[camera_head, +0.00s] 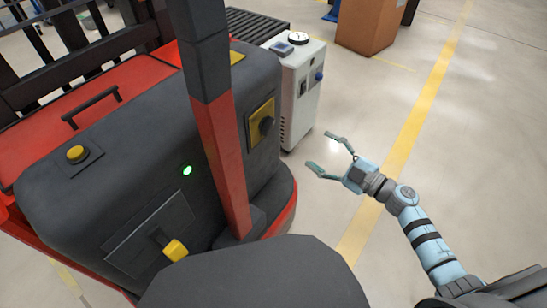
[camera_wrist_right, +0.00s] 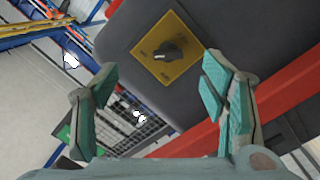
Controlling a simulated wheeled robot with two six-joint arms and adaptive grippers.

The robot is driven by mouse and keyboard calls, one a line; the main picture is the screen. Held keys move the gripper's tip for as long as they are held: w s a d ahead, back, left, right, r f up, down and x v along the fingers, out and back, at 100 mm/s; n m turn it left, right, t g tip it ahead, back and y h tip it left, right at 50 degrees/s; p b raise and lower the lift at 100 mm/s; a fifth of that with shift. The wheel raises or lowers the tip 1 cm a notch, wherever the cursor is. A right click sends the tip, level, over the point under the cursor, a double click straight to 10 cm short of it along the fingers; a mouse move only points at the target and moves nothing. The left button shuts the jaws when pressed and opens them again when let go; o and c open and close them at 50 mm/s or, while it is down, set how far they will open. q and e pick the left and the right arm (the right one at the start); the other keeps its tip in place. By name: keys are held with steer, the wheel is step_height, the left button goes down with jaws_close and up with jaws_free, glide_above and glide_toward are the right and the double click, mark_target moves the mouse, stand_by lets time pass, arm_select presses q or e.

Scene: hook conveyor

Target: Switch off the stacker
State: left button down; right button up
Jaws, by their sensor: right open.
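The stacker (camera_head: 130,165) is a large black and red machine on the left of the head view. On its right side a black rotary knob (camera_head: 266,126) sits on a yellow plate (camera_head: 255,136). The wrist view shows the knob (camera_wrist_right: 168,52) on its yellow plate (camera_wrist_right: 184,68), ahead of and between the fingers. A small green light (camera_head: 187,170) glows on the stacker's top. My right gripper (camera_head: 318,150) is open and empty, to the right of the knob and apart from it; it also shows in the wrist view (camera_wrist_right: 158,85). My left gripper is out of view.
A yellow button (camera_head: 76,153) and a yellow-tipped lever (camera_head: 175,250) are on the stacker. A black and red post (camera_head: 220,130) rises from it. A white cabinet (camera_head: 297,90) stands behind the knob side. Floor on the right is clear.

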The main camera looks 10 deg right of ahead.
mark_target(272, 127)
arm_select(q)
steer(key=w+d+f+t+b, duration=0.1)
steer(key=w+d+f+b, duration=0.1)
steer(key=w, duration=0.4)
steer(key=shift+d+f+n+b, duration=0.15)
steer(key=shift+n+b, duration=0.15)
steer(key=shift+b, duration=0.45)
arm_select(e)
steer(key=w+a+r+n+g+y, duration=0.1)
steer(key=w+a+n, duration=0.1)
steer(key=w+a, duration=0.8)
steer(key=shift+w+a+r+y, duration=0.15)
steer(key=shift+w+a+y, duration=0.15)
steer(key=shift+a, duration=0.25)
steer(key=shift+c, duration=0.2)
steer(key=shift+d, duration=0.1)
steer(key=c, duration=1.1)
